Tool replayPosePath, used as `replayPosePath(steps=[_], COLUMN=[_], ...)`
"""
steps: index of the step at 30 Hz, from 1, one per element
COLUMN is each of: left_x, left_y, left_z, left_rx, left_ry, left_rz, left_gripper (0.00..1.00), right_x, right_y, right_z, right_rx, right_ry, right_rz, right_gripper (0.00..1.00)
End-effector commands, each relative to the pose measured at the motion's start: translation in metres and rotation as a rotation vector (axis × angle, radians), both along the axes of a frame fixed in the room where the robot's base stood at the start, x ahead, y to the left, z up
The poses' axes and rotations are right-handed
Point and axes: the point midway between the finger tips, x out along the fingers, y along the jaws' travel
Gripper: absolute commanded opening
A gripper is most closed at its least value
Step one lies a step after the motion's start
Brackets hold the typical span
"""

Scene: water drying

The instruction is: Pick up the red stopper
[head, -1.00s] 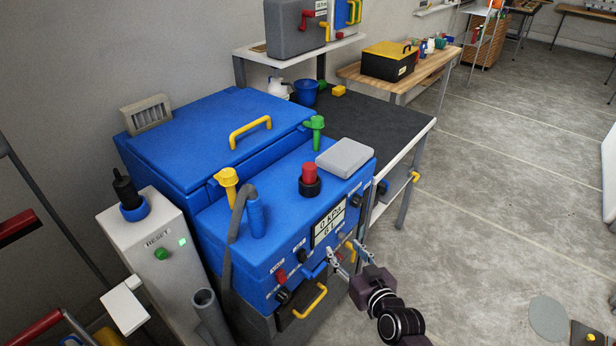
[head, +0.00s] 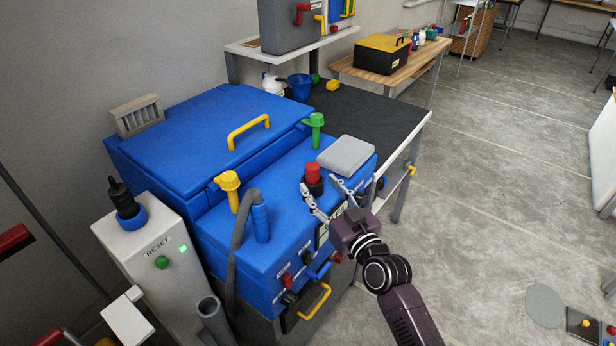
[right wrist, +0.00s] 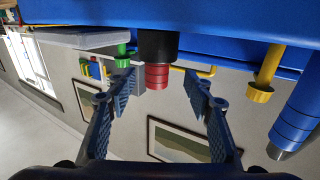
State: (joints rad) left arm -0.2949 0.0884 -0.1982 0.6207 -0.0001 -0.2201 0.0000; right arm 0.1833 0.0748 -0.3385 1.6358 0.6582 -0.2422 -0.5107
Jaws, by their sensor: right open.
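The red stopper (head: 313,172) stands upright in a black collar (head: 313,187) on top of the blue machine (head: 285,220). My right gripper (head: 323,188) is open in front of the stopper, its two fingers spread toward either side of it. In the right wrist view, which is upside down, the red stopper (right wrist: 157,76) hangs between the open fingertips (right wrist: 163,82) and beyond them. No contact is visible. My left gripper is not in view.
A grey block (head: 346,154) lies just right of the stopper. A green valve (head: 316,130) stands behind it; a yellow valve (head: 230,190) and a blue hose fitting (head: 261,220) stand to the left. A black-topped table (head: 370,115) is behind.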

Motion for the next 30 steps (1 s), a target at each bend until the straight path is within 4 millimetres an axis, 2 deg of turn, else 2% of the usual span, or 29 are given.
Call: replayPosePath(steps=[15, 24, 30], left_x=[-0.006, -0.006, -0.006], left_y=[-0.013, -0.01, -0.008], left_z=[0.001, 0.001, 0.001], left_rx=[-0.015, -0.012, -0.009], left_ry=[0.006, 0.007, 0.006], left_rz=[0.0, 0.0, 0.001], left_gripper=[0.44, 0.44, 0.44], right_x=[0.054, 0.057, 0.057], right_y=[0.024, 0.026, 0.025], right_z=[-0.003, -0.003, -0.003], right_rx=[0.0, 0.0, -0.001], right_ry=[0.0, 0.001, 0.002], right_rz=[0.0, 0.0, 0.0], right_gripper=[0.47, 0.47, 0.27])
